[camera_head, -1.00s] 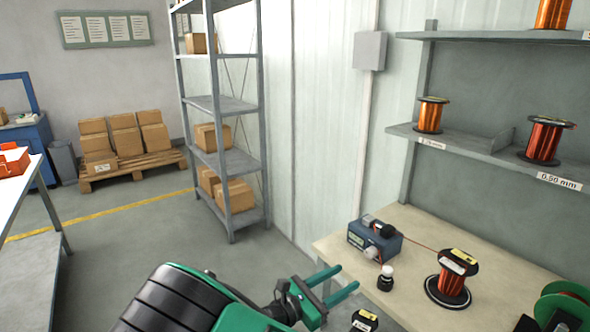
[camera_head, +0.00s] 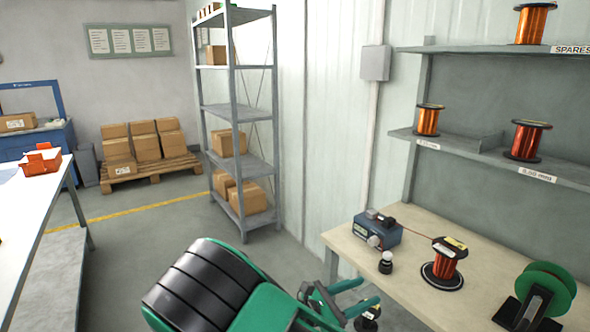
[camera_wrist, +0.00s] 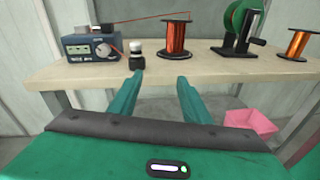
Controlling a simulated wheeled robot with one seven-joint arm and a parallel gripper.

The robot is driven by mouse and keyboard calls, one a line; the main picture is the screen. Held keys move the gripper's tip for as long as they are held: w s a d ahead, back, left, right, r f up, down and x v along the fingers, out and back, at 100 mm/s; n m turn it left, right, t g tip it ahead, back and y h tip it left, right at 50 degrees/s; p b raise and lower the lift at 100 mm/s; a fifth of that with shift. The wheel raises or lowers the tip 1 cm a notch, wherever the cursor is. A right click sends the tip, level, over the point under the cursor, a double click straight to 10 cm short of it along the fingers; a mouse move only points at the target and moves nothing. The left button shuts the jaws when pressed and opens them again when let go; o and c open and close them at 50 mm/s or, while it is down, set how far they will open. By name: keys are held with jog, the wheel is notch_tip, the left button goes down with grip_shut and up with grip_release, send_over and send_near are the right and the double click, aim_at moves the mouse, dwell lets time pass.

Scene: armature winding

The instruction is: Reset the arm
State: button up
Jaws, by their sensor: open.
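My gripper (camera_head: 366,295) is green with two fingers held apart, and it is empty. In the head view it is low in the picture, in front of the left part of the beige workbench (camera_head: 408,266). In the wrist view its two fingers (camera_wrist: 159,100) point toward the bench front, with nothing between them. Part of my arm, green with black ribs, fills the bottom middle of the head view.
On the bench stand a blue meter box (camera_head: 378,231), a small black-and-white bottle (camera_head: 386,263), a copper spool (camera_head: 445,264) and a green wheel (camera_head: 545,288). More spools are on the wall shelf (camera_head: 465,143). A pink bin (camera_wrist: 250,121) is below. Open floor lies left.

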jog(key=s+d+r+m+g+y, duration=0.1)
jog(key=s+d+m+g+y, duration=0.1)
jog(key=d, duration=0.5)
jog(key=s+d+r+m+g+y, duration=0.2)
jog(key=s+d+m+g, duration=0.2)
jog(key=d+m, duration=0.3)
jog(key=s+d+r+m+g+y, duration=0.2)
jog(key=s+d+m+g, duration=0.2)
jog(key=d+m, duration=0.1)
jog(key=shift+d+y, duration=0.3)
jog(key=shift+d, duration=0.6)
jog(key=s+d+r+m+t+y, duration=0.1)
jog(key=s+r+m+y, duration=0.3)
jog(key=s+m, duration=0.3)
jog(key=s+d+r+m+t+y, duration=0.1)
jog(key=s+r+m+y, duration=0.3)
jog(key=s, duration=1)
jog(key=d+r+m, duration=0.1)
jog(key=m, duration=0.2)
jog(key=shift+y, duration=0.4)
jog(key=shift+w+f, duration=0.2)
jog(key=shift+w, duration=0.35)
